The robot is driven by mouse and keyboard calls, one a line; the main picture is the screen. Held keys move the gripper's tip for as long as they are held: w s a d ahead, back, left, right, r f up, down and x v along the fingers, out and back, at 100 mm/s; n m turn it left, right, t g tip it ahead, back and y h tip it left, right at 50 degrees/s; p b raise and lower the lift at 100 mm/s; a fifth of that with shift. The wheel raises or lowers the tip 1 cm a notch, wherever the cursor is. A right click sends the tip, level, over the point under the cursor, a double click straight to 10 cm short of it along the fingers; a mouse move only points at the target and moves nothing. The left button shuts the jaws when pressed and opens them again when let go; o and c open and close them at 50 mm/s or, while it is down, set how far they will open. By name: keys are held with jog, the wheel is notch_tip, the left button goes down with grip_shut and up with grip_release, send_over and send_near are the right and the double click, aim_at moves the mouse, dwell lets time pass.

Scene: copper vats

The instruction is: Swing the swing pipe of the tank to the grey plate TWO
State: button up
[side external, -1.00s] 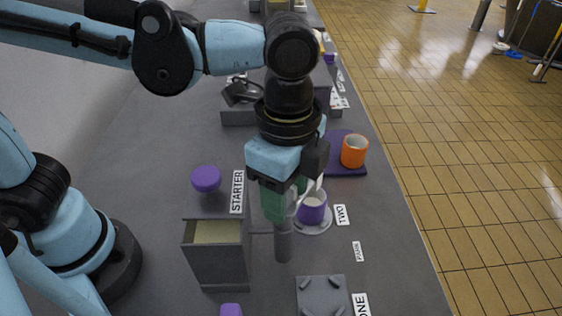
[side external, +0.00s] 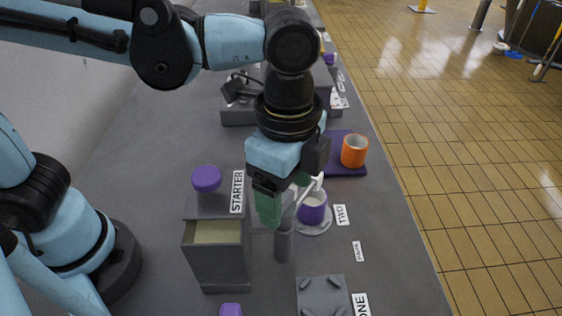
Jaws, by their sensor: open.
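The tank (side external: 217,262) is a grey open-topped box with pale contents, left of my gripper. A grey upright post (side external: 284,245), which looks like part of the swing pipe, stands to its right. The pipe's upper part is largely hidden by my gripper. The grey plate TWO (side external: 325,228) is a round disc beside the TWO label (side external: 341,215), with a purple cup (side external: 312,209) on it. My gripper (side external: 284,205) points down above the post, open, its green-padded fingers apart. I cannot tell whether a finger touches the pipe.
A square grey plate (side external: 322,291) lies by the ONE label (side external: 361,304) at the front. An orange cup (side external: 354,151) stands on a dark purple mat (side external: 345,172) behind TWO. A purple knob (side external: 206,179) is near the STARTER label (side external: 237,191). The counter's right edge is close.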

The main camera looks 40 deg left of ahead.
notch_tip(320, 180, up, 12)
jog(key=shift+f, duration=0.2)
dwell(0.5)
jog(key=w+a+f+n+t, duration=0.1)
jog(key=a+f+n+t, duration=0.1)
jog(key=a+f+n, duration=0.2)
jog(key=w+a+f+n+t, duration=0.1)
jog(key=a+f+n, duration=0.3)
jog(key=a, duration=0.7)
jog(key=w+a+f+n+t, duration=0.2)
jog(key=a+f+n+t, duration=0.2)
jog(key=a+n, duration=0.3)
jog(key=shift+a+f+n, duration=0.2)
jog(key=shift+f+n, duration=0.2)
jog(key=shift+f, duration=0.15)
